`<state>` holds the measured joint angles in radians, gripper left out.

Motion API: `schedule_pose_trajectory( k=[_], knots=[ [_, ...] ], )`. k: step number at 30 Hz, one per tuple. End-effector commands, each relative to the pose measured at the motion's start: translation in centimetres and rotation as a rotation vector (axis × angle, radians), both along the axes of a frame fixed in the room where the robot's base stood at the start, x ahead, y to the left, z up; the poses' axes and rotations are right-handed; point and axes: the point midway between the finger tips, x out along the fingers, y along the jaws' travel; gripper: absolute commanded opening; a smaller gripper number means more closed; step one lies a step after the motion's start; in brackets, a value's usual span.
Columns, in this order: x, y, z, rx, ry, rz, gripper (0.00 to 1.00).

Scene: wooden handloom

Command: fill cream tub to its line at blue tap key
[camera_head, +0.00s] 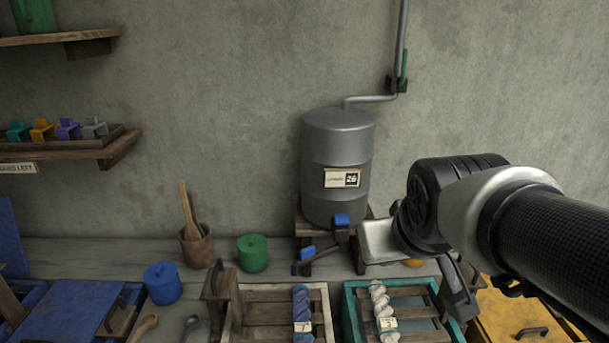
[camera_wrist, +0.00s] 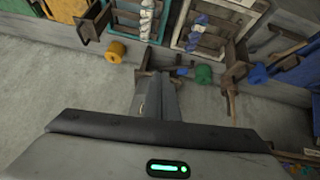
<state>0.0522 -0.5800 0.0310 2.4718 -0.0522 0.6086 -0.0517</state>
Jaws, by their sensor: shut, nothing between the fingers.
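A grey metal tank (camera_head: 338,150) with a paper label stands on a wooden stand against the wall. A blue tap key (camera_head: 342,220) sits at its lower front. A second blue piece (camera_head: 307,253) shows low beside the stand; a blue piece also shows in the wrist view (camera_wrist: 182,71). My gripper (camera_head: 368,242) is just right of the tap key in the head view, its fingers not clear there. In the wrist view its fingers (camera_wrist: 157,84) look shut and empty. I cannot make out a cream tub in either view.
A green pot (camera_head: 252,253), a blue pot (camera_head: 162,284) and a brown mortar (camera_head: 195,246) stand left of the tank. A yellow pot (camera_head: 413,263) is partly hidden by my arm. Framed trays (camera_head: 240,315) with yarn line the front. A shelf (camera_head: 60,150) holds small coloured pieces.

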Motion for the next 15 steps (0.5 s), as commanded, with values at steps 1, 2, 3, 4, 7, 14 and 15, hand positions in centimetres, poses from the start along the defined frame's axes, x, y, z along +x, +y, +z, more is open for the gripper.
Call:
schedule_pose_trajectory(
  k=[1, 2, 3, 4, 7, 14, 15],
  knots=[
    [1.9, -0.5, -1.2, -0.023, -0.027, 0.010, 0.00],
    [3.1, -0.7, -1.6, -0.038, -0.050, 0.020, 0.00],
    [4.8, -0.9, -2.0, -0.058, -0.084, 0.035, 0.00],
    [6.2, -1.1, -2.4, -0.075, -0.110, 0.048, 0.00],
    [10.8, -0.9, -4.0, -0.093, -0.203, 0.082, 0.00],
    [19.9, 1.1, -8.5, -0.005, -0.430, 0.082, 0.00],
    [21.0, 1.3, -9.1, 0.011, -0.470, 0.075, 0.00]
  ],
)
